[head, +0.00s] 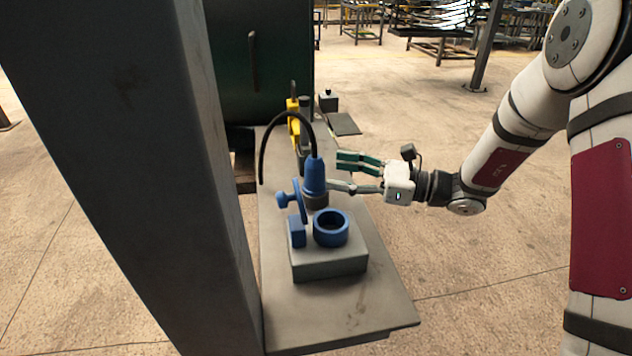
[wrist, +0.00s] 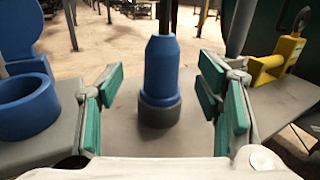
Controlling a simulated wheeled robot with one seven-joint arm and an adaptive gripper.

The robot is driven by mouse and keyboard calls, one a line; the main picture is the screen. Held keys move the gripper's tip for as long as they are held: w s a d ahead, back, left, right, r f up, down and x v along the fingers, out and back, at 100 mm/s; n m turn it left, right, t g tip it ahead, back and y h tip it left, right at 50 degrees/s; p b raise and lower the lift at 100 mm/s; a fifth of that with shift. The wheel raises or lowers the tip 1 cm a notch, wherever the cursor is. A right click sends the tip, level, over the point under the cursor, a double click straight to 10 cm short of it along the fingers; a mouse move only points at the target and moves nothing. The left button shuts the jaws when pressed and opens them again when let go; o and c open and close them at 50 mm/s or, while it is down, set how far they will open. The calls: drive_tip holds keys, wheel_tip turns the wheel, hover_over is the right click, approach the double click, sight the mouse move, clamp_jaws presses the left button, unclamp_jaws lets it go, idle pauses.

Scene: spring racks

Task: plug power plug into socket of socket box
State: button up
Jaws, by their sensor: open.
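The power plug (head: 314,177) is blue with a dark grey lower end and a black cable rising from its top. It is upright, just behind the socket box (head: 328,263). The box is grey with a round blue socket (head: 331,228) open at the top and a raised blue lid (head: 301,200). In the wrist view the plug (wrist: 161,70) stands between the fingers of my gripper (wrist: 162,98), with gaps on both sides. My gripper (head: 337,172) is open, coming from the right. The socket (wrist: 25,105) is at the left in the wrist view.
The grey table (head: 350,315) is bare in front of the box. A yellow device (head: 293,118) stands behind the plug; it also shows in the wrist view (wrist: 275,60). A large grey post (head: 130,130) blocks the left. A dark green cabinet (head: 255,60) is behind.

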sight(314, 167)
drive_tip(key=shift+w+a, duration=0.25)
drive_tip(key=shift+a, duration=0.8)
drive_tip(key=shift+w+a, duration=0.25)
drive_tip(key=shift+a, duration=0.8)
drive_tip(key=shift+w+a, duration=0.25)
drive_tip(key=shift+a, duration=0.8)
drive_tip(key=c, duration=1.4)
